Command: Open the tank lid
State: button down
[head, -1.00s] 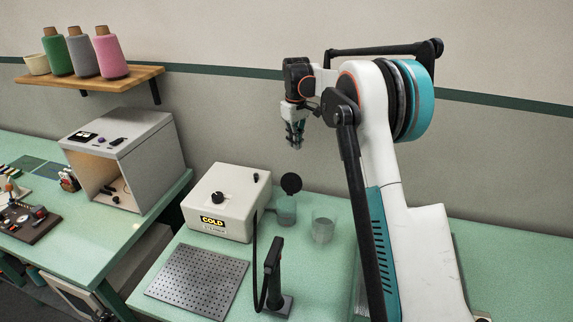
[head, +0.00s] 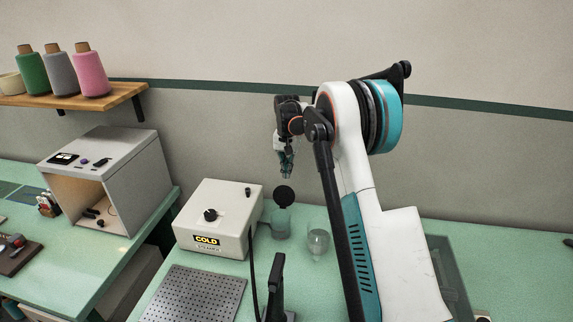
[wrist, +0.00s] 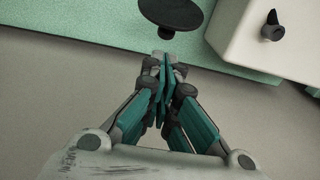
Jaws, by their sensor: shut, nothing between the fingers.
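The tank (head: 281,224) is a small translucent vessel at the right side of the white box marked COLD. Its round black lid (head: 284,196) shows as a disc standing up above the tank's rim, face towards the head camera. The lid also shows in the wrist view (wrist: 174,12) as a dark oval with a small piece below it. My gripper (head: 287,174) is shut and empty, pointing down just above the lid in the head picture. In the wrist view its closed fingertips (wrist: 161,60) lie just below the lid, with a gap between. The tank itself is hidden there.
The white box (head: 218,214) with a black knob stands left of the tank. A clear glass (head: 318,243) stands to the right. A perforated plate (head: 200,296) and a black upright handle (head: 276,285) are in front. The wall (head: 240,140) is close behind.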

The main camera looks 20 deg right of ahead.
notch_tip(320, 180, down, 4)
jog(key=shift+f, duration=0.25)
dwell(0.4)
jog(key=shift+s+a+r+t+h+b, duration=0.45)
jog(key=shift+s+r+t, duration=0.15)
jog(key=shift+s+r, duration=0.1)
jog(key=shift+s+a+r+t+h+b, duration=0.35)
jog(key=shift+s+a+r+t, duration=0.1)
jog(key=shift+s+r+t, duration=0.15)
jog(key=shift+r, duration=0.1)
jog(key=shift+r+p, duration=0.45)
jog(key=shift+r, duration=0.25)
jog(key=shift+r, duration=0.1)
